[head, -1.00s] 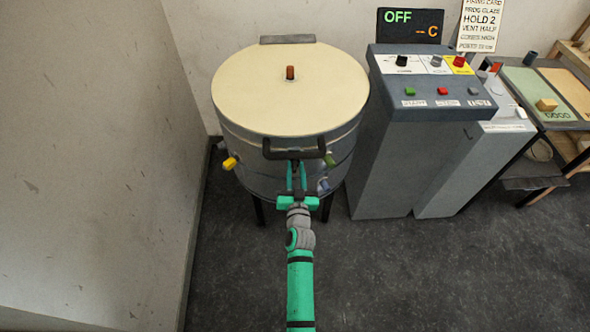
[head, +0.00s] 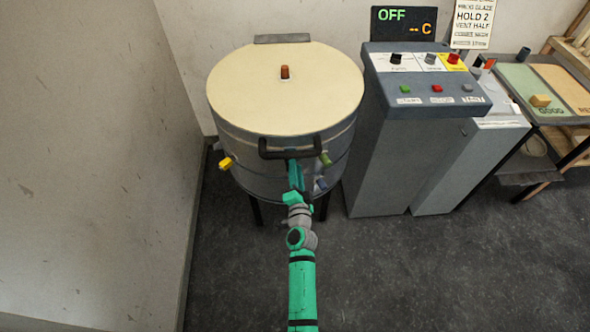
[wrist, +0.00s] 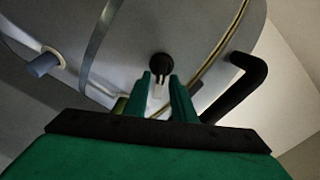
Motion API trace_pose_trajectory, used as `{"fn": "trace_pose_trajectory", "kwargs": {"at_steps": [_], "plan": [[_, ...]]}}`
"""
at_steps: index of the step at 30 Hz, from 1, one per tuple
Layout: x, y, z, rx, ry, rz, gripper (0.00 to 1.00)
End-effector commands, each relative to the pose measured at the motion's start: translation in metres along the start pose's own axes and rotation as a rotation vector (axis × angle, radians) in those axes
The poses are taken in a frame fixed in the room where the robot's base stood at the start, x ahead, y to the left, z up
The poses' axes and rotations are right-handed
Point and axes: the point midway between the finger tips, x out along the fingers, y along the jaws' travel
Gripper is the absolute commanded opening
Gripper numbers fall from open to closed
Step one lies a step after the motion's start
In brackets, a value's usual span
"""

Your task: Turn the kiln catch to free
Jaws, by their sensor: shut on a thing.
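The kiln (head: 287,92) is a round grey drum with a closed cream lid and a black front handle (head: 290,151). My gripper (head: 295,170) is at the kiln's front, just below that handle. In the wrist view my green fingers (wrist: 160,85) are shut on the kiln catch, which has a black round pivot (wrist: 161,66) and a pale lever held between the fingertips. In the head view the handle and my gripper hide the catch. The handle also shows in the wrist view (wrist: 240,85), to the right of the fingers.
A yellow peg (head: 226,163), a green one (head: 325,160) and a blue one (head: 321,184) stick out of the kiln wall. A grey control console (head: 425,82) stands close on the right; its display (head: 403,24) reads OFF. A wall is on the left. The floor in front is clear.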

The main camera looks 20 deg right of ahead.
Motion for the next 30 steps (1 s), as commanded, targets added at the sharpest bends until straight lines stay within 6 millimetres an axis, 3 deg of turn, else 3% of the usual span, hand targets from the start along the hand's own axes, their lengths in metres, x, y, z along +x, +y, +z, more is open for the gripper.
{"fn": "trace_pose_trajectory", "kwargs": {"at_steps": [15, 30], "plan": [[0.0005, 0.0074, 0.0018, 0.397, -0.001, 0.001, 0.01], [0.0006, 0.0085, 0.0028, 0.513, -0.001, 0.000, 0.01]]}}
